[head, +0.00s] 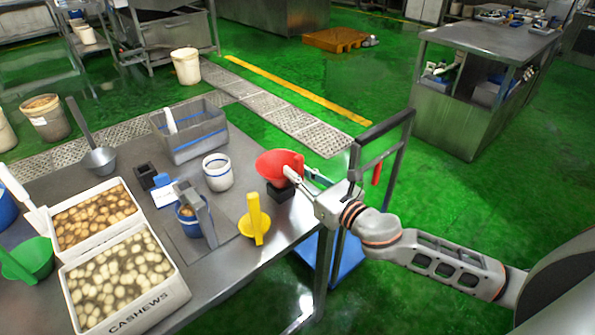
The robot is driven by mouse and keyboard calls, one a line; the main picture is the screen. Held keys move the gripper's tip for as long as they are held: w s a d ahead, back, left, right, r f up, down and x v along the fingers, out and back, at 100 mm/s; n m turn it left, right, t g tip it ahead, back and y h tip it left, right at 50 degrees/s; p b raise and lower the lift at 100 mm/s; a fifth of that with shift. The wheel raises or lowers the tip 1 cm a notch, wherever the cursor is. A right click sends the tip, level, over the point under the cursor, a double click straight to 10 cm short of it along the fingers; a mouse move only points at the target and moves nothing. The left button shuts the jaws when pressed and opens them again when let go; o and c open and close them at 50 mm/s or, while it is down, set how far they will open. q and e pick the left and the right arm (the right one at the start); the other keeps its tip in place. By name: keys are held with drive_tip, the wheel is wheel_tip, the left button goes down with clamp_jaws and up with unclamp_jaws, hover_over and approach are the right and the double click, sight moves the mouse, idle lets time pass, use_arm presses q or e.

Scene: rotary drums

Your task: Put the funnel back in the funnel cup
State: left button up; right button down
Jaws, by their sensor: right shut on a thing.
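The red funnel (275,161) is at the right end of the steel table, with its wide mouth tilted. My right gripper (296,175) is at the funnel's right side and shut on it. A small black square cup (280,191) stands on the table directly below the funnel. The funnel's lower part is hidden, so I cannot tell whether it sits in this black cup or hangs above it. My left gripper is not in view.
The table (245,272) also holds a white jar (218,174), a yellow scoop (254,222), a blue container (189,219), a grey bin (190,135) and a cashew tray (150,310). A cart (384,130) stands beyond the table's right edge.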

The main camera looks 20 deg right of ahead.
drive_tip(key=shift+f, duration=0.15)
drive_tip(key=c, duration=1.9)
unclamp_jaws()
drive_tip(key=shift+v, duration=6)
